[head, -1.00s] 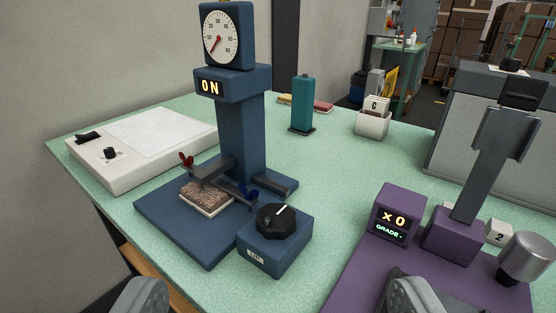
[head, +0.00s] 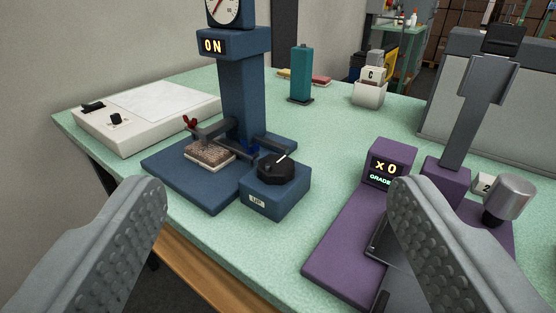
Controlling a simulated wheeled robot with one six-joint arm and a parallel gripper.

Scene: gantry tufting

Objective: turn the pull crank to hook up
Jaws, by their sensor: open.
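The pull crank appears to be the black faceted knob (head: 276,168) with a white pointer line, on top of a small blue box (head: 275,200). The pointer aims up and right. A small label on the box front is too small to read surely. The box adjoins a blue pull tester (head: 243,95) with a dial and a lit "ON" display. A tufted sample (head: 209,154) lies on its base, near a grey bar with red and blue parts. My gripper (head: 278,188) is open and empty, its fingers wide apart in the foreground, with the knob seen between them.
A purple device (head: 345,245) with an "X 0" display and a silver-headed lever (head: 509,197) stands at right. A white light panel (head: 140,120) lies at left. A teal post (head: 301,75) and a card holder (head: 369,94) stand behind. The green table (head: 330,125) is clear between.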

